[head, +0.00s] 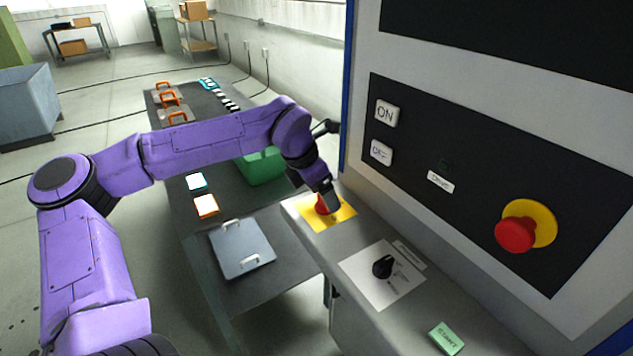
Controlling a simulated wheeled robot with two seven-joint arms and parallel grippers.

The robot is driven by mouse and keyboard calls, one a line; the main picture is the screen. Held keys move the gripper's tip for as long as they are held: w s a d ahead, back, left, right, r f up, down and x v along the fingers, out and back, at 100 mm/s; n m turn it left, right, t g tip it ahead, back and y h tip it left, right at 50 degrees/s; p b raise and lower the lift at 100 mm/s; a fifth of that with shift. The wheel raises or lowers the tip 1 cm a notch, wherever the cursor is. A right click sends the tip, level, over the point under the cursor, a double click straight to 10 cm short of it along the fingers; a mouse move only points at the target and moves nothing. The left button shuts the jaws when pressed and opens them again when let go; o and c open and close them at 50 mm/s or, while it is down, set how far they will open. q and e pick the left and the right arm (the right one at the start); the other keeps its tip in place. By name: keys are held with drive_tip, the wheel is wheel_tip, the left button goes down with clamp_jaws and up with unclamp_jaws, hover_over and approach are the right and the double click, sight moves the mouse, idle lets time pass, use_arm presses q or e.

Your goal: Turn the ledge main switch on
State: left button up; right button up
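On the grey ledge (425,318) in the head view, a red rotary switch (321,208) sits on a yellow plate (341,217) near the ledge's far end. My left gripper (329,203) points down at this red switch and partly hides it. Its fingers look dark and close together at the switch. I cannot tell whether they grip it, nor which way its handle is turned. A black knob (382,266) on a white labelled plate (372,287) is nearer on the same ledge. My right gripper is not in view.
The upright panel right of the ledge carries an ON button (387,113), an OFF button (381,152) and a red mushroom button (515,235) on yellow. A green START label or button (446,338) is on the near ledge. A dark table (205,235) with a grey plate (242,248) stands left.

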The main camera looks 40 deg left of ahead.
use_arm(q)
drive_tip(key=b+v, duration=0.1)
drive_tip(key=v, duration=0.8)
drive_tip(key=shift+s, duration=0.1)
